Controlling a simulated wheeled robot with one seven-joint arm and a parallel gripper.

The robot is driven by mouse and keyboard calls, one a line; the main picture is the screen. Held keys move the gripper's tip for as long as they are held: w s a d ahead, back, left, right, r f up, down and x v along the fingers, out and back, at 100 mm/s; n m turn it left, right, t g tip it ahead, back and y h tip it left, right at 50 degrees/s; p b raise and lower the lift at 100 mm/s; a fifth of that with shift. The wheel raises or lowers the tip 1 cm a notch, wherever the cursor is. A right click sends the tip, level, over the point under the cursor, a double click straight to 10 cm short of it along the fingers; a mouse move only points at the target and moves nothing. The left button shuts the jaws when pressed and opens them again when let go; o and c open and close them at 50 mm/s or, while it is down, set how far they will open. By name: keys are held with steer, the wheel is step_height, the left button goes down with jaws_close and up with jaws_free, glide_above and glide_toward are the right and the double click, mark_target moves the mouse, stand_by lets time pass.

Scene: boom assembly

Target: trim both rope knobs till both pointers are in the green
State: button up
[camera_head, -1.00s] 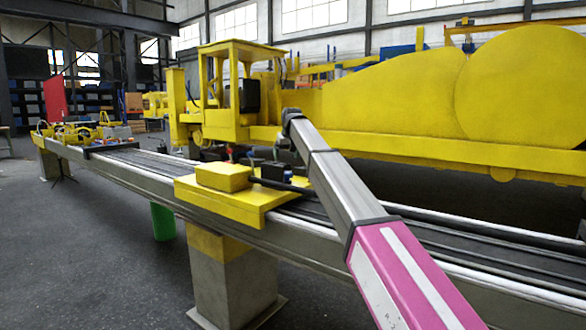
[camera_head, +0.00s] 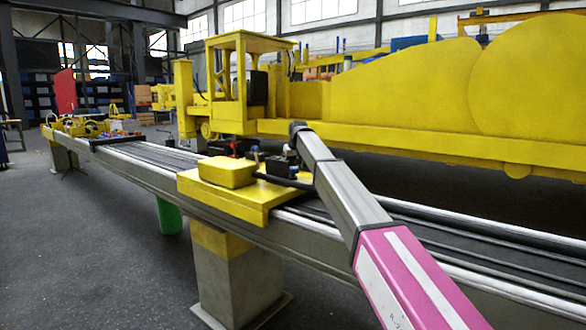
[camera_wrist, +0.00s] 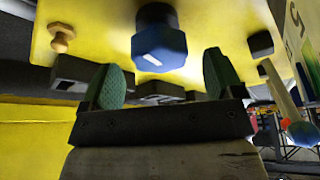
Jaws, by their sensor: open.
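In the wrist view, a blue hexagonal knob (camera_wrist: 160,48) on a dark stem projects from a yellow plate (camera_wrist: 105,28). My gripper (camera_wrist: 160,66) is open, its green-padded fingers below and to either side of the knob. I cannot tell if either finger touches it. In the head view, black and blue fittings (camera_head: 279,166) sit on the yellow carriage (camera_head: 240,205) near my arm's end; my fingers are not distinguishable there. A second rope knob and the pointers cannot be made out for certain.
A small yellow knob (camera_wrist: 62,38) and black blocks (camera_wrist: 262,42) are around the blue knob. A pale panel with dark marks (camera_wrist: 297,30) stands close on the right. A yellow block (camera_head: 228,172) sits on the carriage, which rests on a long rail (camera_head: 130,170).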

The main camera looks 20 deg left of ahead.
steer(key=shift+x, duration=0.75)
steer(key=c, duration=0.9)
steer(key=shift+n, duration=0.4)
steer(key=n+g+y, duration=0.1)
steer(key=n, duration=0.4)
steer(key=n+g, duration=0.1)
steer(key=n, duration=0.1)
steer(key=shift+w+n+g+y, duration=0.1)
steer(key=shift+n+g+y, duration=0.2)
steer(key=shift+y, duration=0.1)
steer(key=n, duration=0.2)
steer(key=n+g, duration=0.1)
steer(key=n, duration=0.1)
steer(key=shift+w+g, duration=0.1)
steer(key=shift+g, duration=0.2)
steer(key=shift+n+g, duration=0.6)
steer(key=shift+n, duration=1)
